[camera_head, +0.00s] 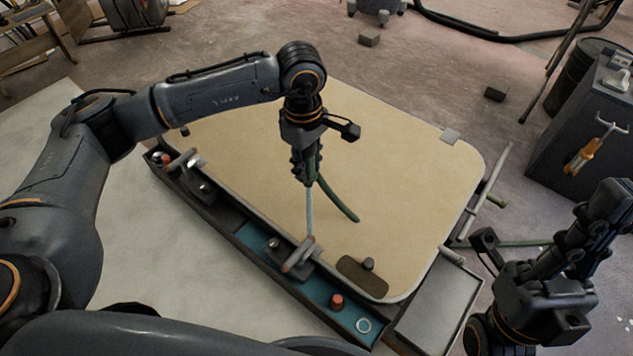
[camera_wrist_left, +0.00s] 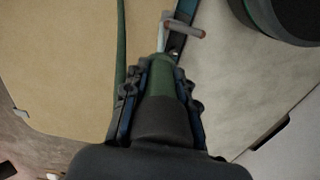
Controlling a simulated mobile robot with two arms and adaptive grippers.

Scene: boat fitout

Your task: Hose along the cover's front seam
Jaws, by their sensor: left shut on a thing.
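The cover (camera_head: 255,135) is a large tan panel with rounded corners and a pale rim. Its front seam runs along the lower left edge, beside a dark trough. My left gripper (camera_head: 309,178) is above the cover, pointing down. It is shut on the green hose (camera_wrist_left: 161,78), whose tapered end shows between the fingers in the wrist view. A dark green length of hose (camera_head: 340,204) curves down onto the cover.
A brown block (camera_head: 362,275) with a knob is at the cover's near corner. A grey tray (camera_head: 440,302) and a grey cabinet (camera_head: 580,140) are at the right.

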